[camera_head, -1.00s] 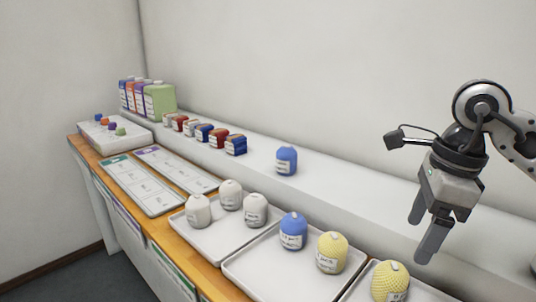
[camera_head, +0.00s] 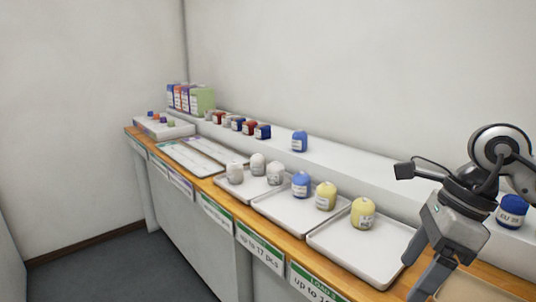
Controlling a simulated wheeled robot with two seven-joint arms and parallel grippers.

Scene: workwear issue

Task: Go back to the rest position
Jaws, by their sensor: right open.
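My right gripper (camera_head: 424,266) is at the lower right, its two fingers apart and pointing down, with nothing between them. It hangs in front of the right end of the counter, beside a white tray (camera_head: 383,271). My left gripper is not in view. On the trays stand white rolled items (camera_head: 235,174), a blue one (camera_head: 301,185), a yellow one (camera_head: 325,196) and another yellow one (camera_head: 363,213). A blue item (camera_head: 299,142) stands on the raised back shelf. Another blue item (camera_head: 512,211) stands at the right, behind my gripper.
The wooden counter (camera_head: 280,238) runs along the wall with a raised white ledge (camera_head: 350,167). Flat charts (camera_head: 188,159), small dark blue and red boxes (camera_head: 263,131) and a green box (camera_head: 203,101) stand further left. The floor (camera_head: 110,270) in front is clear.

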